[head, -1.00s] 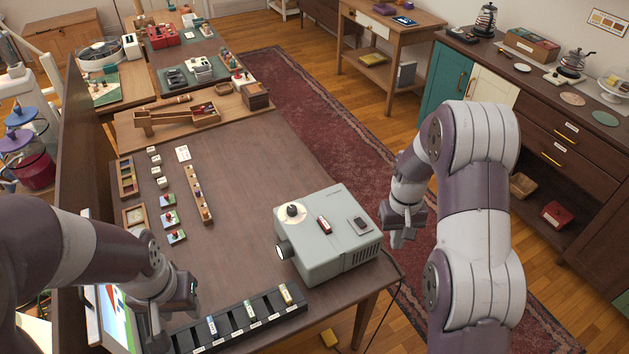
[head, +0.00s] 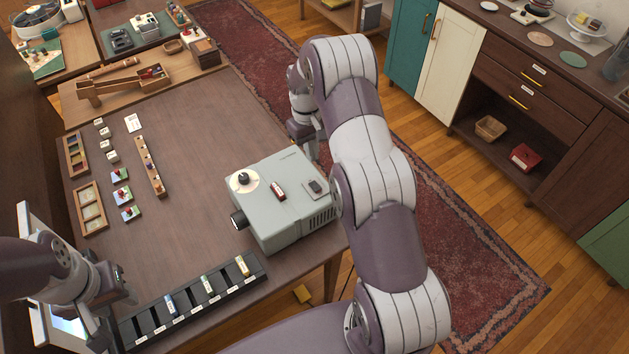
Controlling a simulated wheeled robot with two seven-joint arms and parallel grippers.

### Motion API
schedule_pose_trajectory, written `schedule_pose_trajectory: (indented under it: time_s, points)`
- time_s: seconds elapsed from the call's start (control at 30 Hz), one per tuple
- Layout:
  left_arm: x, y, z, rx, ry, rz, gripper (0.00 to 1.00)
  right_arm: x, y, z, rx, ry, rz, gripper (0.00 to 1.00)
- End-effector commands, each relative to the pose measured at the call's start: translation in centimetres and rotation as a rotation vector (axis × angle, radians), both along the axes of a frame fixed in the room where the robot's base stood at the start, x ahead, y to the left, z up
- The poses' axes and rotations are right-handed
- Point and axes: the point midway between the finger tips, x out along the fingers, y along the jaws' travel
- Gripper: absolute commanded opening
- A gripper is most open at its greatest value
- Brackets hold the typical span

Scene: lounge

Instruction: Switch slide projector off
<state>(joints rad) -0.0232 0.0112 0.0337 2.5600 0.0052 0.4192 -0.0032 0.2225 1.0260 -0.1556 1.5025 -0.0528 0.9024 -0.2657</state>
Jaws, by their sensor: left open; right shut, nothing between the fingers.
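The grey slide projector (head: 275,225) stands on the brown table near its right edge. Its top carries a black knob (head: 243,177) on a pale dial, a small red switch (head: 278,191) and a dark grey part (head: 315,187). Its lens (head: 239,221) faces left. I cannot tell the switch's position. My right gripper (head: 306,140) is shut and empty, pointing down just beyond the projector's far right corner; my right arm partly hides it and the projector's right side. My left gripper (head: 122,288) is open and empty at the lower left, by the slide rack.
The black slide rack (head: 188,318) with several slides lies along the table's front. A pale-framed screen (head: 25,225) stands at the left, partly hidden by my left arm. Slides, small trays and a wooden strip (head: 150,166) lie on the left half. The table's middle is clear.

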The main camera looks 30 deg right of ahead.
Motion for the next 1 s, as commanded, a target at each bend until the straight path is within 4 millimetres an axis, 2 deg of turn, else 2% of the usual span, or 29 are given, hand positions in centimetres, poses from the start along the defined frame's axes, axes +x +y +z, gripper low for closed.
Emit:
schedule_pose_trajectory:
  time_s: [0.03,0.3,0.5,0.7,1.0]
  points:
    - [0.0,0.0,0.9,0.0,0.0,0.0,0.43,-0.3,0.0,-0.7,0.001,0.007,0.0,0.0]
    - [0.0,0.0,3.0,0.0,-0.001,0.0,0.43,-1.1,0.0,-6.5,0.002,0.006,0.0,0.0]
    - [0.0,0.0,4.4,0.0,-0.001,0.0,0.43,-1.5,-0.1,-9.6,0.001,0.003,-0.001,0.0]
    - [0.0,0.0,4.6,0.0,-0.001,0.0,0.43,-1.6,-0.1,-10.9,0.0,0.0,-0.001,0.0]
    - [0.0,0.0,4.5,0.0,-0.001,0.0,0.43,-1.6,-0.1,-11.0,0.0,-0.002,-0.001,0.0]
